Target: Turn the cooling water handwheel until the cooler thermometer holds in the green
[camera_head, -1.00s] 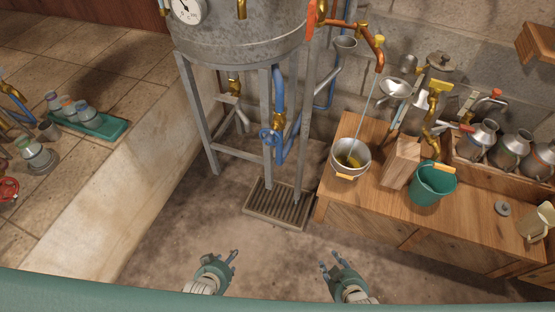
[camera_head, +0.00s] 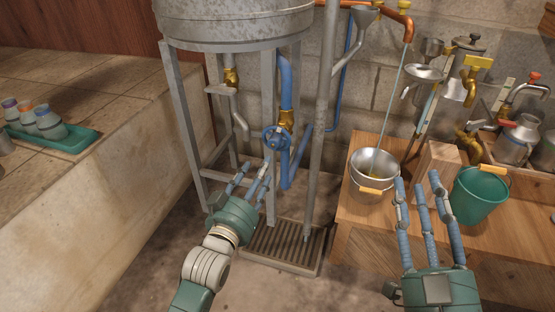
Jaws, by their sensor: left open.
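The blue handwheel (camera_head: 275,138) sits on a brass valve in the blue pipe (camera_head: 286,82), under the grey metal tank (camera_head: 235,22). My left gripper (camera_head: 254,176) is open and empty, its blue-grey fingers pointing up toward the handwheel, just below and left of it in the picture. Whether a finger touches the wheel I cannot tell; a gap seems to show. My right gripper (camera_head: 420,186) is open and empty, fingers apart, in front of the wooden bench near the wooden block. I cannot make out a cooler thermometer with a green band.
Grey tank legs (camera_head: 270,190) and a grey pipe (camera_head: 325,110) stand close around the valve. A slatted drain grate (camera_head: 285,243) lies below. A metal pail (camera_head: 374,168), wooden block (camera_head: 437,168) and green bucket (camera_head: 480,195) stand on the bench (camera_head: 355,222). A thin stream falls into the pail.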

